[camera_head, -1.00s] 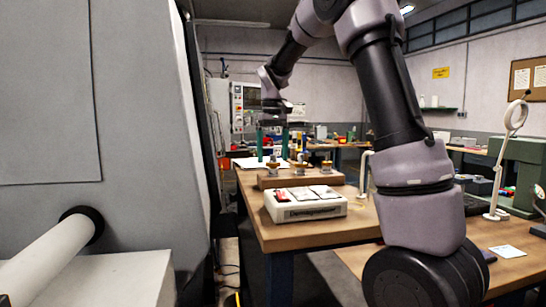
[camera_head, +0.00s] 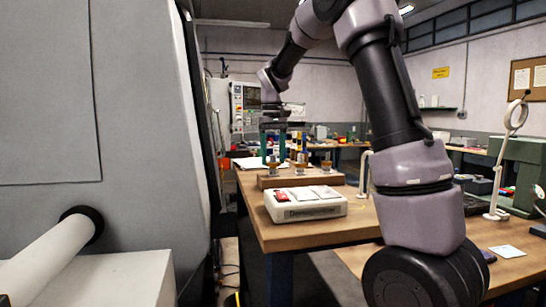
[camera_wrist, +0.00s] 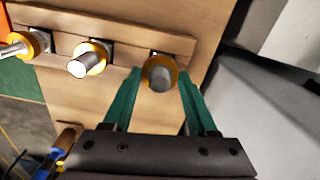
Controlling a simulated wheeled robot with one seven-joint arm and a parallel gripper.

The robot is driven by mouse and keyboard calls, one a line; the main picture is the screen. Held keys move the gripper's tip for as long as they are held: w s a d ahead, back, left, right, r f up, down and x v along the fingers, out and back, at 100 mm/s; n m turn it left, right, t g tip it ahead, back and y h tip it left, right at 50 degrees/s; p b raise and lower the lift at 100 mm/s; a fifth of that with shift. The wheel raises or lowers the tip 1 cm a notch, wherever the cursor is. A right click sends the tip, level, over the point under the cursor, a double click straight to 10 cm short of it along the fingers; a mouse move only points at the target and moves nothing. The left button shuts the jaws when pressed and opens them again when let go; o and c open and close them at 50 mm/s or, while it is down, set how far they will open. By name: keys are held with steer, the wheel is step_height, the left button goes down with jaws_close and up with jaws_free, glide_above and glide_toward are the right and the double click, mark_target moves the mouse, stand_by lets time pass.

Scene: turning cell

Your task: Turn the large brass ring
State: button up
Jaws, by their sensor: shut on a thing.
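Three brass rings, each around a grey metal stem, stand in a row on a wooden block (camera_wrist: 125,33). My gripper (camera_wrist: 160,80) has its green fingers on either side of the ring (camera_wrist: 172,67) at the right end of the row in the wrist view, and is shut on it. In the head view this is the left one, under my gripper (camera_head: 273,158). The middle ring (camera_wrist: 98,65) and the far-left ring (camera_wrist: 25,38) stand free. The held ring looks slightly larger than the others, but perspective makes this uncertain.
The block (camera_head: 300,180) sits on a wooden bench (camera_head: 300,236). A white box (camera_head: 306,211) with flat packets on top stands in front of it. A large grey machine (camera_head: 100,120) rises at the left.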

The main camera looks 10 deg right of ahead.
steer(key=m, duration=0.6)
steer(key=shift+m, duration=0.4)
stand_by(0.5)
steer(key=o, duration=1.4)
step_height(320, 180, up, 11)
steer(key=shift+f, duration=0.1)
steer(key=shift+d, duration=0.1)
